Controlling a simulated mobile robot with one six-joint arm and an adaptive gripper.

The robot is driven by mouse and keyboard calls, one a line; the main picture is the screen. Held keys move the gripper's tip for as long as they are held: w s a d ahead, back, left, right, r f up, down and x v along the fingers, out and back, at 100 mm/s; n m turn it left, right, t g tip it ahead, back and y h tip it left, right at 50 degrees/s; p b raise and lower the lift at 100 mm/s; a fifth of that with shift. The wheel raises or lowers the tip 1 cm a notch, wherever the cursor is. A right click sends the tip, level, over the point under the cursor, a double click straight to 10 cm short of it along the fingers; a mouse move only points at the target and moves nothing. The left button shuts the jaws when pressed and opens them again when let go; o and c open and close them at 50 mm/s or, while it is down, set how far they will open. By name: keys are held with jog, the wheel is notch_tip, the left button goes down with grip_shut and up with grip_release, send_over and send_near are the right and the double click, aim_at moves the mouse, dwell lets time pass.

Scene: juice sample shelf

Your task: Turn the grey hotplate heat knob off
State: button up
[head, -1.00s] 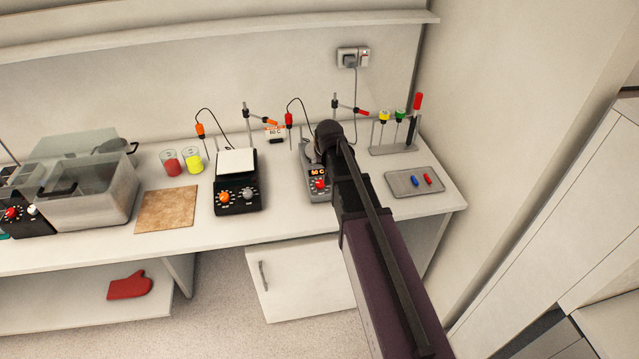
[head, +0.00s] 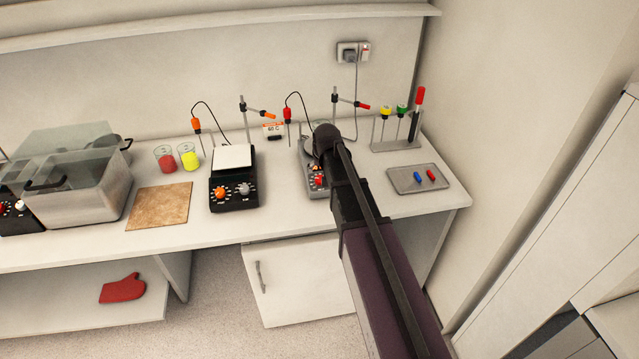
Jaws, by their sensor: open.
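The grey hotplate (head: 316,190) stands on the bench right of centre. Its red knob (head: 319,181) shows on its front panel, just left of my arm. The lit display above the knob is only partly visible and cannot be read. My arm reaches in from the lower right and covers the right side of the hotplate. My gripper's jaws are hidden behind my own arm, so I cannot see whether they touch the knob. The knob's exact setting is too small to read.
Left of it stands a black hotplate (head: 234,193) with orange and grey knobs. A tray (head: 405,185) with blue and red pieces lies to the right, before a rack (head: 392,148). Probe stands rise behind the hotplates. A brown board (head: 160,205) lies further left.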

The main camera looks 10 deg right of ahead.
aim_at(320, 179)
jog(key=shift+b+x, duration=2.85)
jog(key=shift+x, duration=0.55)
jog(key=shift+c, duration=0.2)
grip_shut()
